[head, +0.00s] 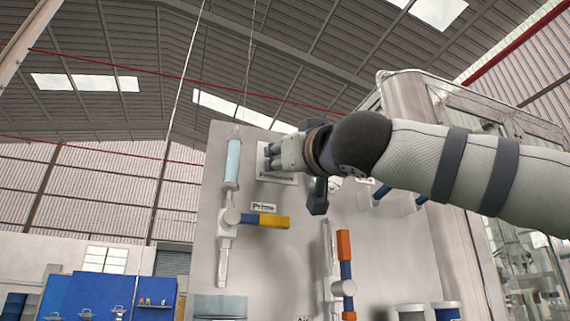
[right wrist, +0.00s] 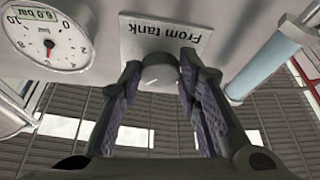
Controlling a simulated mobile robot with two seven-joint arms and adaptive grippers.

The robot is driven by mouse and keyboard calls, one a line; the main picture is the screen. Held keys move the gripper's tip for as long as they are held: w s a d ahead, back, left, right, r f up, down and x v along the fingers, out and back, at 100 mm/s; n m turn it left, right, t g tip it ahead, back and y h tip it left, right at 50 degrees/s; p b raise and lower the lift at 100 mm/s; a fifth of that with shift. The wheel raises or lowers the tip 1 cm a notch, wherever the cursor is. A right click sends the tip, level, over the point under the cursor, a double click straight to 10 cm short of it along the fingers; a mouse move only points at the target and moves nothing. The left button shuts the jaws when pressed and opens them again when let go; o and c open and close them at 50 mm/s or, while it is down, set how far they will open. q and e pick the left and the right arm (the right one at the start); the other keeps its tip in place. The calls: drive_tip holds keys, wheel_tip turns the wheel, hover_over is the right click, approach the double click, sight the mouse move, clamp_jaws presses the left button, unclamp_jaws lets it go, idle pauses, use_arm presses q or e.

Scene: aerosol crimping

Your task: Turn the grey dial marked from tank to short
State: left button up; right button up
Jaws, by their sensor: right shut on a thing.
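The grey dial (right wrist: 159,73) sits on a pale plate (right wrist: 200,32) lettered "From tank", which reads upside down in the right wrist view. A small white line shows on the dial's face. My right gripper (right wrist: 160,68) is shut on the dial, one finger on each side of it. In the head view my right gripper (head: 276,156) is against the upper part of the panel and hides the dial. Part of the plate (head: 290,180) shows below the fingers. My left gripper is in neither view.
A round pressure gauge (right wrist: 48,40) is beside the plate. A light blue tube (head: 233,161) stands left of my gripper on the grey panel (head: 280,270). Below are a yellow-handled valve (head: 273,221) labelled "Prime" and an orange-and-blue lever (head: 344,246).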

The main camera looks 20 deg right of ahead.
drive_tip(key=shift+m+h, duration=0.4)
drive_tip(key=shift+m, duration=0.2)
drive_tip(key=o, duration=1.1)
drive_tip(key=shift+o, duration=0.2)
drive_tip(key=v, duration=1.2)
drive_tip(key=shift+f, duration=0.15)
drive_tip(key=shift+w, duration=0.1)
